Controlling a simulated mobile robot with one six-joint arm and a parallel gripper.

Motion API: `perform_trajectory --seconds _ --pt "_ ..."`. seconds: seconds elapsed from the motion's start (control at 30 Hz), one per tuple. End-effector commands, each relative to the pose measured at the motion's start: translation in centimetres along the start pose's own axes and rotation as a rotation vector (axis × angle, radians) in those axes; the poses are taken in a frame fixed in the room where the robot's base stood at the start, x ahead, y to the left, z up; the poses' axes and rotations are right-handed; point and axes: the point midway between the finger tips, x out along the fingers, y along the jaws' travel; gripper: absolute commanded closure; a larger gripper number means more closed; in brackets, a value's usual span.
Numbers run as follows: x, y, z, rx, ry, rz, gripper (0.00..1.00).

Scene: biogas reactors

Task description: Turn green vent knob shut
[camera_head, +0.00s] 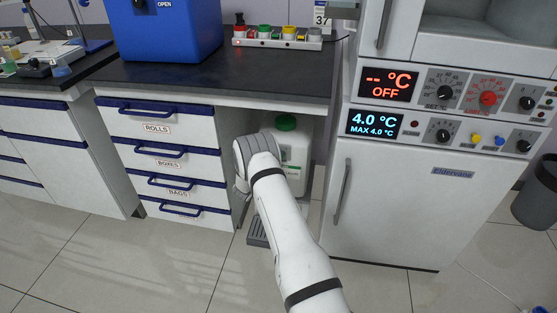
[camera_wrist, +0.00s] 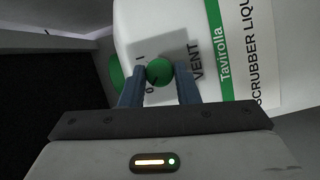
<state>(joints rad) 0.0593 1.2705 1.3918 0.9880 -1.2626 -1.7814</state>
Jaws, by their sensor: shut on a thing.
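The green vent knob (camera_wrist: 160,71) sits on the face of a white scrubber liquid container (camera_wrist: 205,20), beside the printed word VENT. My gripper (camera_wrist: 160,84) has one finger on each side of the knob and is shut on it. The marks 0 and I are printed to the left of the knob. A dark pointer mark shows on the knob's lower left, roughly toward the 0; its exact angle is hard to tell. In the head view the container (camera_head: 298,158), with a green cap (camera_head: 286,122), stands under the bench. My arm hides the knob and fingers there.
A drawer unit (camera_head: 165,150) stands left of the container and a white cabinet with dials (camera_head: 410,200) stands right. The black bench top (camera_head: 190,82) is overhead, with a blue box (camera_head: 165,30) on it. A dark grate (camera_head: 257,232) lies on the floor in front.

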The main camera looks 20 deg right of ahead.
Motion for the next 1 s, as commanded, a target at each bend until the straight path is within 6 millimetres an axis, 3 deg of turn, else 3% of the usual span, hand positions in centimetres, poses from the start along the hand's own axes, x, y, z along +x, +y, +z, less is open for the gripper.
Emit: perform_trajectory --seconds 0.27,0.3,0.53,0.8,1.0 --pt "0.0 -0.3 0.4 -0.004 -0.007 -0.004 0.94" --pt "0.0 -0.3 0.4 -0.003 -0.007 -0.004 0.69" --pt "0.0 -0.1 0.2 -0.001 -0.003 -0.002 0.5" --pt "-0.2 0.0 0.1 -0.001 -0.001 -0.002 0.5" --pt "-2.9 0.1 0.0 -0.003 0.002 -0.003 0.5"
